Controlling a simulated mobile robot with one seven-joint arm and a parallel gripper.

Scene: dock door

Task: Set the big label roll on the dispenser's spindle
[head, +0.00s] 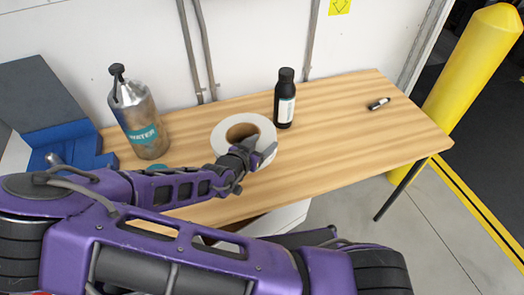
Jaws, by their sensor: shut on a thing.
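The big label roll (224,136) is a white ring with a brown core, near the middle of the wooden table in the head view. Its hole faces up. My gripper (257,151) is shut on the roll's near right side, with its fingers at the rim. I cannot tell whether the roll rests on the table or is slightly above it.
A spray-type bottle marked WATER (143,122) stands left of the roll. A black bottle (285,99) with a white label stands behind it. A small black item (379,104) lies at right. A yellow post (475,70) stands beyond.

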